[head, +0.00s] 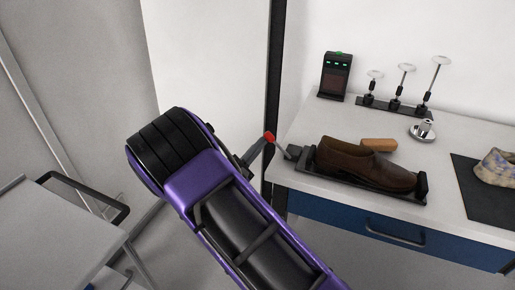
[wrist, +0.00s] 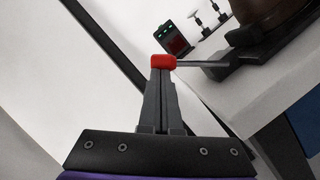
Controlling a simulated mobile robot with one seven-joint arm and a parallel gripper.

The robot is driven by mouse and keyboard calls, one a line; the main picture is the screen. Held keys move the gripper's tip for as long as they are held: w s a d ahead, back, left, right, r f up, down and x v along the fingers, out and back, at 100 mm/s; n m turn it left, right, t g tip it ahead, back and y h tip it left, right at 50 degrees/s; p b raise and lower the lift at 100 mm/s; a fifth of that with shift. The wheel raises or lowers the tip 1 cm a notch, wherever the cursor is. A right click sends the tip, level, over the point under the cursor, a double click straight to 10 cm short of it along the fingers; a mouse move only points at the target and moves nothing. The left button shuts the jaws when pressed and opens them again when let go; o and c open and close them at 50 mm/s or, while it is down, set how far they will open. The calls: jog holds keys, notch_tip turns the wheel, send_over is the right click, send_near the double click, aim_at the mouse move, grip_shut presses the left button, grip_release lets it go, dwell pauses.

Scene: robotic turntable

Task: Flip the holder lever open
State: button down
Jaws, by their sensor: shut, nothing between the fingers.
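The holder (head: 408,195) is a black cradle on the table with a brown shoe (head: 365,163) lying in it. Its lever is a thin metal rod with a red knob (head: 269,137) sticking out from the holder's left end, past the table edge. In the wrist view the red knob (wrist: 164,61) sits right at my fingertips, with the rod running right to the black holder (wrist: 262,47). My gripper (wrist: 163,75) is shut, its fingers together just below the knob. My gripper (head: 261,144) also shows in the head view. I cannot tell whether it touches the knob.
A wooden-handled tool (head: 379,144) lies behind the shoe. A black device with green lights (head: 334,76) and a rack of stamps (head: 394,106) stand at the back. A dark mat (head: 480,208) is at right. A black post (head: 274,80) rises beside the table's left side.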

jog(key=s+d+r+m+g+b, duration=0.2)
jog(key=d+r+m+b, duration=0.3)
jog(key=m, duration=0.5)
jog(key=shift+d+g+b, duration=0.55)
jog(key=shift+g+b, duration=0.05)
jog(key=shift+b, duration=0.55)
jog(key=shift+s, duration=0.1)
jog(key=w+a+v, duration=0.1)
jog(key=a+v, duration=0.1)
jog(key=v, duration=1.1)
jog(key=shift+w+b, duration=0.35)
jog(key=shift+w, duration=0.05)
